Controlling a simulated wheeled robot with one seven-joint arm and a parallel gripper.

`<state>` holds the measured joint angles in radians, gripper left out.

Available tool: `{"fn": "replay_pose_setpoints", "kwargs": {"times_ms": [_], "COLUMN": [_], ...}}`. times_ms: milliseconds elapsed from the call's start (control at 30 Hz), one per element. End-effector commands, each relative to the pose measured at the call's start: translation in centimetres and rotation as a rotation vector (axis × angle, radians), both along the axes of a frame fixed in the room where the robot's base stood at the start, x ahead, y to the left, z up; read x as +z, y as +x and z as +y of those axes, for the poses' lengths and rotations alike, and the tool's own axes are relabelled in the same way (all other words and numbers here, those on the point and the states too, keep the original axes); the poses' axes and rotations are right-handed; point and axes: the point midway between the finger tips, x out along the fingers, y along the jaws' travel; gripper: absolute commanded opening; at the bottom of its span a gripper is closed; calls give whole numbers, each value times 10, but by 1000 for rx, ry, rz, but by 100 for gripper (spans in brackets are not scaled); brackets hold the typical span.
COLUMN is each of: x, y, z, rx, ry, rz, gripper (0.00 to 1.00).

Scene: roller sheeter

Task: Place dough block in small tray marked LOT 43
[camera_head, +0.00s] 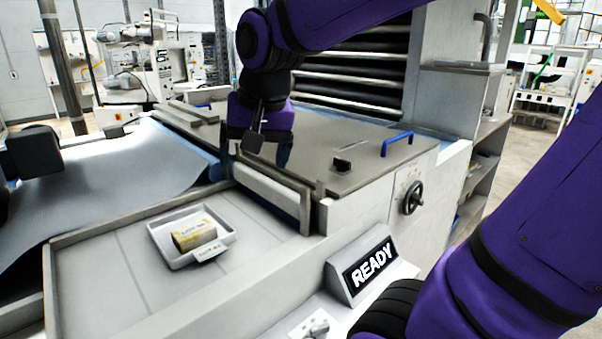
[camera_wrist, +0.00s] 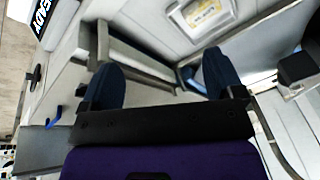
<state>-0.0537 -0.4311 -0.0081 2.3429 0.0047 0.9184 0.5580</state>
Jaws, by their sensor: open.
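A yellowish dough block (camera_head: 194,234) lies inside a small white tray (camera_head: 161,229) on the grey tabletop at the lower left of the head view. The tray's front label is too small to read. The block also shows in the wrist view (camera_wrist: 203,13), in the same tray (camera_wrist: 176,17) at the top. My gripper (camera_head: 262,150) hangs above the roller sheeter, behind and to the right of the tray. In the wrist view its two dark blue fingers (camera_wrist: 163,85) are spread apart, with nothing between them.
The sheeter's flat cover (camera_head: 310,150) carries a blue handle (camera_head: 397,141). A handwheel (camera_head: 412,198) sits on its front right. A READY sign (camera_head: 368,265) stands right of the tray. A conveyor sheet (camera_head: 120,180) lies left. The tabletop around the tray is clear.

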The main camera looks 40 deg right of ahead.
Motion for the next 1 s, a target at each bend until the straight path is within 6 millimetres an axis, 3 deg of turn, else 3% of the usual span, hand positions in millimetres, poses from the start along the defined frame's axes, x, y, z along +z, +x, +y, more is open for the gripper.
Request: {"fn": "replay_pose_setpoints", "kwargs": {"times_ms": [33, 200, 400, 1000], "x": [3, 1, -5, -7], "y": [-17, -63, -94, -101], "z": [-3, -9, -12, -13], "rx": [59, 271, 429, 472], "ry": [-22, -111, -191, -211], "rz": [-29, -98, -145, -153], "gripper": [87, 87, 87, 87]}}
